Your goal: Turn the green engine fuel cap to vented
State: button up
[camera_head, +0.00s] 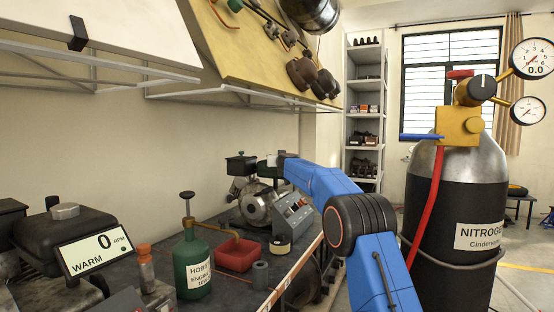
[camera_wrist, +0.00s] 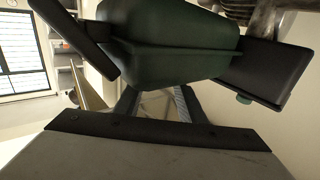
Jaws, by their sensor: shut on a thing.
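The green engine (camera_head: 266,172) stands at the far end of the workbench. Its dark green tank (camera_wrist: 170,50) fills the upper middle of the wrist view, which looks upside down. My gripper (camera_head: 279,159) is at the top right of the tank in the head view, at the end of my blue arm. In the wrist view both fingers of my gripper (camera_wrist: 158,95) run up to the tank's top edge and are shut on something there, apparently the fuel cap. The cap itself and its setting are hidden in both views.
A dark box with a small green knob (camera_wrist: 244,98) sits beside the tank. A grey control box (camera_head: 293,217), a red tray (camera_head: 236,256) and a green bottle (camera_head: 193,268) stand nearer on the bench. A nitrogen cylinder (camera_head: 470,200) stands right of my arm.

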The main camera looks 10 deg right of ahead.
jog(key=shift+d+r, duration=0.1)
jog(key=shift+r, duration=0.05)
jog(key=shift+n+y, duration=0.3)
jog(key=shift+y, duration=0.1)
jog(key=n+y, duration=0.1)
jog(key=y, duration=0.1)
jog(key=d+n+y, duration=0.1)
jog(key=shift+w+g+y, duration=0.1)
jog(key=shift+g+y, duration=0.2)
jog(key=shift+y, duration=0.1)
jog(key=n+g+y, duration=0.1)
jog(key=y, duration=0.1)
jog(key=n+g+y, duration=0.1)
jog(key=n+y, duration=0.1)
jog(key=shift+w+d+n+y, duration=0.15)
jog(key=shift+n+y, duration=0.15)
jog(key=shift+w+d+n+g+y, duration=0.15)
jog(key=shift+w+n+g+y, duration=0.05)
jog(key=shift+n+g+y, duration=0.8)
jog(key=shift+d+n+g+y, duration=0.1)
jog(key=shift+n+g+y, duration=0.2)
jog(key=shift+y, duration=0.3)
jog(key=shift+f, duration=0.2)
jog(key=o, duration=1)
jog(key=shift+s, duration=0.1)
